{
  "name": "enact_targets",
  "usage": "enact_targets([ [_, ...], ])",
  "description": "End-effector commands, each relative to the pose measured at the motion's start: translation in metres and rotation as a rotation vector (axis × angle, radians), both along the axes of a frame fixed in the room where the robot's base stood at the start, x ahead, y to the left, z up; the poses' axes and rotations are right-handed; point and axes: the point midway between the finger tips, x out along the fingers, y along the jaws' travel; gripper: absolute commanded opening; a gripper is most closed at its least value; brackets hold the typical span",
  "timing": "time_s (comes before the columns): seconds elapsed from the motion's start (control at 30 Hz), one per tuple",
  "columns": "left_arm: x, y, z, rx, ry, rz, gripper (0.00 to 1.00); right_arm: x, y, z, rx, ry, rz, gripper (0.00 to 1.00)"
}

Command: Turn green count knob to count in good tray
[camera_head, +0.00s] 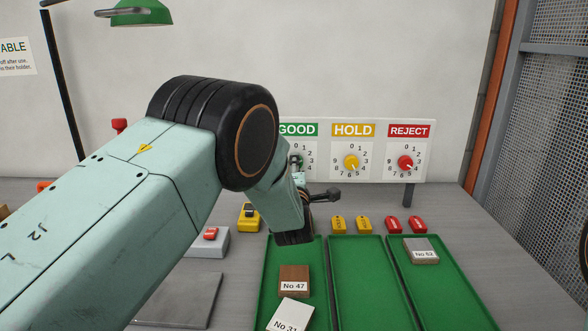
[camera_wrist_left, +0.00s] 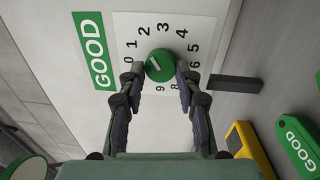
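The green count knob (camera_wrist_left: 159,66) sits on a white dial numbered 0 to 9 under the GOOD sign (camera_wrist_left: 92,50). Its white pointer line aims at about 1. My left gripper (camera_wrist_left: 160,70) has one finger on each side of the knob, its tips close against it. In the head view my left arm hides much of the GOOD dial, and the green knob (camera_head: 296,161) shows only in part. The good tray (camera_head: 321,262) is green and holds a brown board No 47 (camera_head: 294,278) and a pale board No 31 (camera_head: 289,314). My right gripper is out of view.
The HOLD knob (camera_head: 351,162) is yellow and the REJECT knob (camera_head: 405,162) is red. The middle tray (camera_head: 368,285) looks empty. The right tray (camera_head: 440,290) holds a grey board No 52 (camera_head: 421,250). Yellow and red tags lie behind the trays.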

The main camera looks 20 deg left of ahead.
Motion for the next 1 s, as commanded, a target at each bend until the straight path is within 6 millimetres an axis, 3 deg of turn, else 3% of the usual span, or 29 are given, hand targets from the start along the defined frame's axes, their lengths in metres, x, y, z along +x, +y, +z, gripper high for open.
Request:
enact_targets([
  [0.03,0.002,-0.002,0.007,0.002,-0.014,-0.004,0.37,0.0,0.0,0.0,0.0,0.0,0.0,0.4],
  [0.27,0.001,0.0,0.004,0.002,-0.009,-0.001,0.56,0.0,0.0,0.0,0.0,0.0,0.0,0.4],
  [0.63,-0.003,-0.001,0.002,0.0,-0.004,0.001,0.56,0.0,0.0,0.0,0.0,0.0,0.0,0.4],
  [1.0,-0.049,-0.014,-0.002,0.003,-0.006,-0.001,0.56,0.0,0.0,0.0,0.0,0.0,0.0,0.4],
])
